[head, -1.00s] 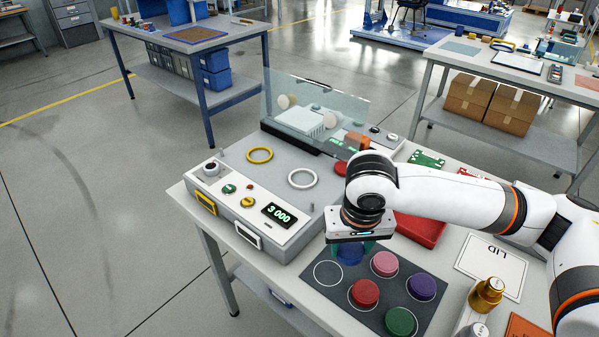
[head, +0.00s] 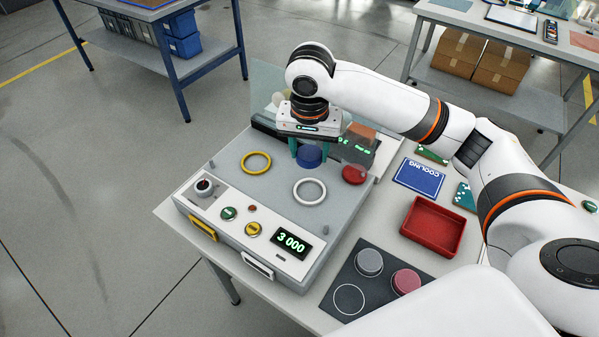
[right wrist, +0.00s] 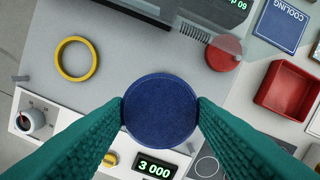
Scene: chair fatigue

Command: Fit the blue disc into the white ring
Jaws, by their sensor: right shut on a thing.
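The blue disc (head: 309,156) is held between the green fingers of my right gripper (head: 309,148), above the grey machine top. In the right wrist view the disc (right wrist: 160,111) fills the space between the fingertips, which touch its left and right sides. The white ring (head: 309,180) lies flat on the machine top, a little in front of the disc in the head view. In the right wrist view the ring does not show; the disc seems to cover it. My left gripper is not in view.
A yellow ring (head: 256,163) lies left of the white ring, and a red disc (head: 354,174) to its right. A clear upright panel (head: 268,92) stands behind the gripper. A red tray (head: 433,226) and a dark mat with discs (head: 345,277) are at right.

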